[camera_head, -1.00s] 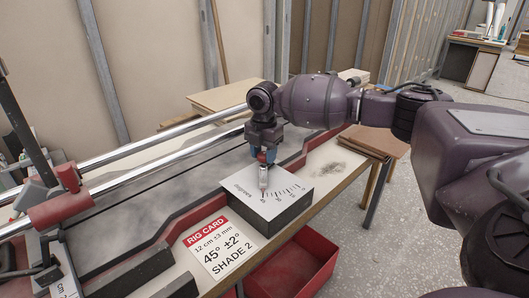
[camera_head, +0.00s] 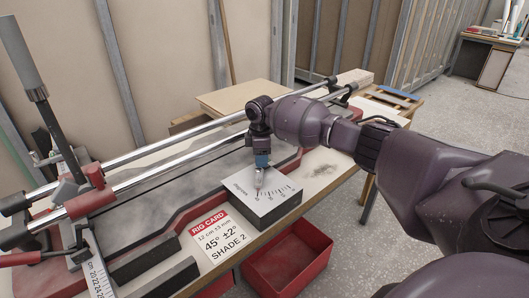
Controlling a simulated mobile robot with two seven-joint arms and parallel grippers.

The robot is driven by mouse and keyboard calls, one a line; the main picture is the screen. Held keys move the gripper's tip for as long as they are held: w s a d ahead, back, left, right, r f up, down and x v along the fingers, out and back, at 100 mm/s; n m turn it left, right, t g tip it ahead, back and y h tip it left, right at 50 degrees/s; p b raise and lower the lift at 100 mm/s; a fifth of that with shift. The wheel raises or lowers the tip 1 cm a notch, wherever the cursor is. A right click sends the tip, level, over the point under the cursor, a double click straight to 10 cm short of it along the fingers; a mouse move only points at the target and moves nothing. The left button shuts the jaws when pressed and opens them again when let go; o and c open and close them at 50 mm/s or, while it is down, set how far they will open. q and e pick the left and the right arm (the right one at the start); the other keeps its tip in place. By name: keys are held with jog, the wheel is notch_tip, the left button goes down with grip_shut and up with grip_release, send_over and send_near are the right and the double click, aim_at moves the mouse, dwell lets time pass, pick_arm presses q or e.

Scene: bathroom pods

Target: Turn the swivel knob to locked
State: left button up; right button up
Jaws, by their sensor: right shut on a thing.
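The swivel knob (camera_head: 259,182) is a small pale piece on top of a grey box (camera_head: 273,207) with a printed degree scale. My right gripper (camera_head: 261,168) points down at it from above, shut on the knob. The fingers hide much of the knob, and its exact angle against the scale is too small to read. No "locked" mark can be made out. My left gripper is not in view.
A rig card (camera_head: 215,240) reading 45° ±2° lies left of the box. Two steel rails (camera_head: 165,150) run behind it, with a red clamp and an upright lever (camera_head: 38,90) at left. A red bin (camera_head: 290,260) sits below the bench edge.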

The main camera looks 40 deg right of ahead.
jog(key=m+p, duration=0.1)
jog(key=m, duration=0.1)
jog(key=m+p, duration=0.1)
jog(key=shift+r+m+p, duration=0.25)
jog(key=shift+m+p, duration=0.1)
jog(key=shift+m, duration=0.05)
jog(key=shift+f+m+p, duration=0.1)
jog(key=shift+m+p, duration=0.5)
jog(key=shift+m, duration=0.2)
jog(key=shift+m+p, duration=0.4)
jog(key=shift+m, duration=0.2)
jog(key=shift+f+m+p, duration=0.15)
jog(key=shift+m+p, duration=0.3)
jog(key=shift+m, duration=0.25)
jog(key=o, duration=0.9)
jog(key=shift+o, duration=0.2)
